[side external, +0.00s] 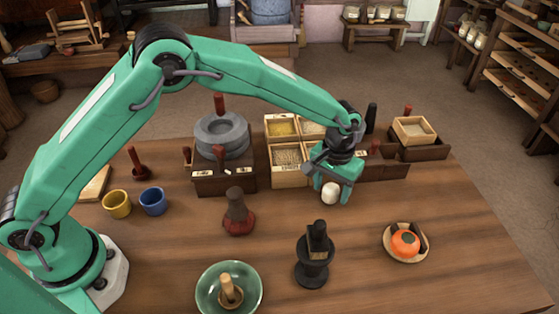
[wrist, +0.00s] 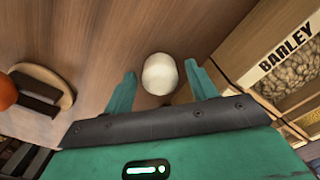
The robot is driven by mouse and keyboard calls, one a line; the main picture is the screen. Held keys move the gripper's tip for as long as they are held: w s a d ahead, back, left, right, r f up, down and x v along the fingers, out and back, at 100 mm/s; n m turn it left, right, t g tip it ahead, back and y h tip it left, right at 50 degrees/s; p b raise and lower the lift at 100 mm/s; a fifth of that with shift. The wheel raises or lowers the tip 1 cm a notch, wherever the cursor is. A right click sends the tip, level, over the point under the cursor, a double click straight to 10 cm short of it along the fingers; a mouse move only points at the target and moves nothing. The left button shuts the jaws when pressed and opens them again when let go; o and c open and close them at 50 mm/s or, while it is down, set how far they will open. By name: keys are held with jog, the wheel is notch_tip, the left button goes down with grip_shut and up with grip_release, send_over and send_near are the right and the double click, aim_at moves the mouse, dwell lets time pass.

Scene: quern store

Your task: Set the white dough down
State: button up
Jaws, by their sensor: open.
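The white dough (side external: 330,196) is a small round ball at my gripper (side external: 332,189), in front of the barley box. In the wrist view the dough (wrist: 160,74) sits between the two green fingertips of my gripper (wrist: 160,69). The jaws are open, with a gap visible on each side of the dough. The dough appears to be at the wooden table top (side external: 440,215), but I cannot tell for certain whether it touches it.
Behind my gripper stand grain boxes (side external: 289,178), one labelled BARLEY (wrist: 287,48). A stone quern (side external: 221,136) is to their left. A red-based bottle (side external: 238,215), a black stand (side external: 313,262), a green bowl (side external: 207,290) and a plate with an orange fruit (side external: 405,244) stand nearer.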

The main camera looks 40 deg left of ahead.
aim_at(331, 186)
jog(key=shift+r, duration=0.1)
notch_tip(331, 186, up, 12)
dwell(0.8)
jog(key=shift+r, duration=0.15)
dwell(0.3)
